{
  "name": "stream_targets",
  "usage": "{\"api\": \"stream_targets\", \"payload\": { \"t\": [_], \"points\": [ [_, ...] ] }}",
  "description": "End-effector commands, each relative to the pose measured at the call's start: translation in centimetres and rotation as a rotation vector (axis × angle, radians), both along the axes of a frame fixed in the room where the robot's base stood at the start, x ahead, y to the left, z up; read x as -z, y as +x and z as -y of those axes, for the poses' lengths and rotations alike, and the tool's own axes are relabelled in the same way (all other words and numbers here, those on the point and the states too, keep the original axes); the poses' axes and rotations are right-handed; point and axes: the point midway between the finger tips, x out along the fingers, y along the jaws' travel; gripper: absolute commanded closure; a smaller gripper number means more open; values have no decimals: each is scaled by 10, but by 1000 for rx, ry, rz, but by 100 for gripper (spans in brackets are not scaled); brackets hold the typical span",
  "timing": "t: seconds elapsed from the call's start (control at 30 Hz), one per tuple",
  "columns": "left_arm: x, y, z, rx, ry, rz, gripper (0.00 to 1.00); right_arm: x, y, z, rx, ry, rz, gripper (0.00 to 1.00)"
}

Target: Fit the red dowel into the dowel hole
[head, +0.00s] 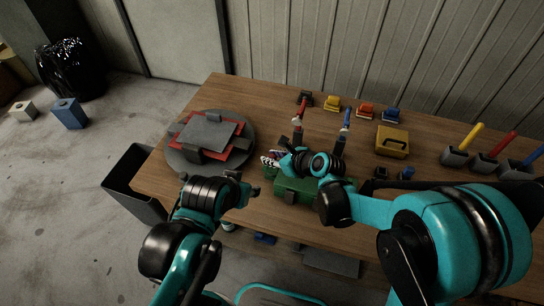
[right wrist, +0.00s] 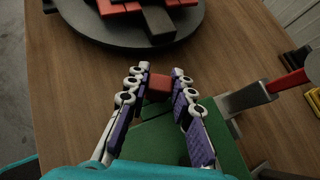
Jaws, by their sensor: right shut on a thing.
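My right gripper (head: 271,160) is over the left end of a green block (head: 310,186). In the right wrist view its two fingers (right wrist: 160,82) are shut on a small red piece, which I take to be the red dowel (right wrist: 158,88). Only its end shows, close above or at the green block (right wrist: 145,138); I cannot tell if they touch. My left gripper (head: 240,186) is left of the green block, and its jaws are too dark to read. I cannot make out the dowel hole in either view.
A round dark turntable (head: 180,160) carries stacked red and grey plates at the left. Red-handled (head: 300,106) and blue-handled (head: 346,118) tools stand behind the green block. A yellow box (head: 392,141) and holders are to the right. A dark bin (head: 128,182) stands at the table's left edge.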

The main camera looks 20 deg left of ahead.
Motion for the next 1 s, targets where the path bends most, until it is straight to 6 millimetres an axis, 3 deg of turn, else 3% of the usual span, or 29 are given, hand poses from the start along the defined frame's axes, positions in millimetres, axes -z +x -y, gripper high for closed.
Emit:
{"api": "stream_targets", "payload": {
  "t": [0.27,0.3,0.4,0.77,1.0],
  "points": [
    [7,0,0,0,0,0,60,8,0,0,0,0,0,100],
    [7,0,0,0,0,0,60,8,0,0,0,0,0,75],
    [7,0,0,0,0,0,60,7,0,0,0,0,0,53],
    [6,0,0,0,0,0,60,5,-1,3,1,0,0,53],
    [6,0,0,0,0,0,60,-18,-17,29,3,1,-1,53]
  ]
}}
